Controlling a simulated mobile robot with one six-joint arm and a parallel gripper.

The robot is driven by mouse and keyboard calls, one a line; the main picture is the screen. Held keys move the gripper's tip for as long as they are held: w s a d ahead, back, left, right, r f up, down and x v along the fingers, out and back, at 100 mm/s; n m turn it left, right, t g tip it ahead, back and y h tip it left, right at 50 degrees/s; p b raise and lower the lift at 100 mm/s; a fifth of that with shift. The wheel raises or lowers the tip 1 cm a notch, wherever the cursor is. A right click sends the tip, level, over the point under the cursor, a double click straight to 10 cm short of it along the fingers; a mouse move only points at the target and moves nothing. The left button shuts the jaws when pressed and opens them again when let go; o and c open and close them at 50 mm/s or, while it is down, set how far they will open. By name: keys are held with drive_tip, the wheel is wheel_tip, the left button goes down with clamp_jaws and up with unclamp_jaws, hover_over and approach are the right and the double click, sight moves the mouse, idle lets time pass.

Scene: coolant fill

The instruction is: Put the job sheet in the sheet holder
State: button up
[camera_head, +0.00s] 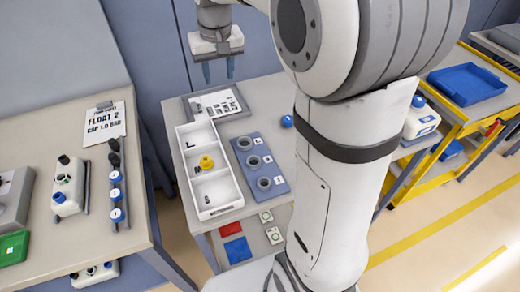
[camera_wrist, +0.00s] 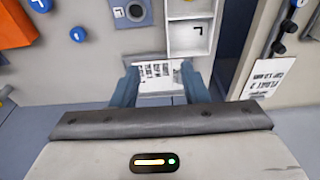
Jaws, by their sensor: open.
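A white printed sheet, apparently the job sheet (camera_head: 217,103), lies flat in a grey frame, apparently the sheet holder (camera_head: 241,98), at the back of the middle table. The wrist view shows the sheet (camera_wrist: 157,72) and the grey frame (camera_wrist: 144,57) beyond my fingers. My gripper (camera_head: 219,72) hangs above the sheet, fingers pointing down, open and empty. In the wrist view its fingertips (camera_wrist: 158,76) appear on either side of the sheet. My fingers hide the sheet's side edges there.
A white compartment tray (camera_head: 209,196) with a yellow part (camera_head: 206,162) and a blue-grey block with round holes (camera_head: 260,168) stand in front of the frame. A clipped sheet reading FLOAT 2 (camera_head: 105,122) lies on the left bench. A blue cap (camera_head: 287,121) sits right of the frame.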

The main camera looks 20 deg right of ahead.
drive_tip(key=s+d+f, duration=0.1)
drive_tip(key=s+f, duration=0.2)
drive_tip(key=s, duration=0.8)
drive_tip(key=s+f+t, duration=0.1)
drive_tip(key=s+f, duration=0.2)
drive_tip(key=s, duration=0.8)
drive_tip(key=shift+s+d, duration=0.15)
drive_tip(key=shift+d, duration=0.25)
